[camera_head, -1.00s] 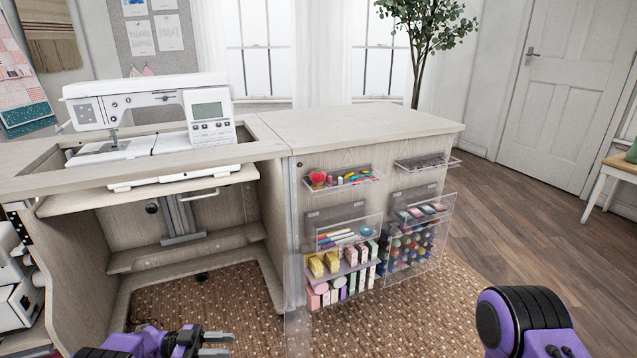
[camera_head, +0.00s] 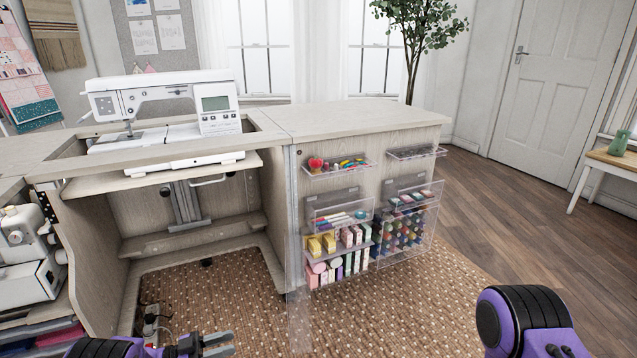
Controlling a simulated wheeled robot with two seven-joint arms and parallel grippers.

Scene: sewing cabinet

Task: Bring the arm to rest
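My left gripper (camera_head: 218,344) shows at the bottom, left of centre, above the brown rug. Its two grey fingers point right with a gap between them, and nothing shows between them. My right arm (camera_head: 525,318) comes in at the bottom right as a purple and black link. Its gripper is outside the view. The sewing cabinet (camera_head: 350,119) stands ahead, apart from both arms. The white sewing machine (camera_head: 165,108) sits in the opening of its top.
Clear organizers (camera_head: 345,215) with thread and sewing supplies hang on the cabinet's side. A second white machine (camera_head: 28,262) stands at the left. A cable (camera_head: 152,325) lies on the rug (camera_head: 390,310). Wooden floor (camera_head: 510,220) is free at the right, before a small table (camera_head: 612,158).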

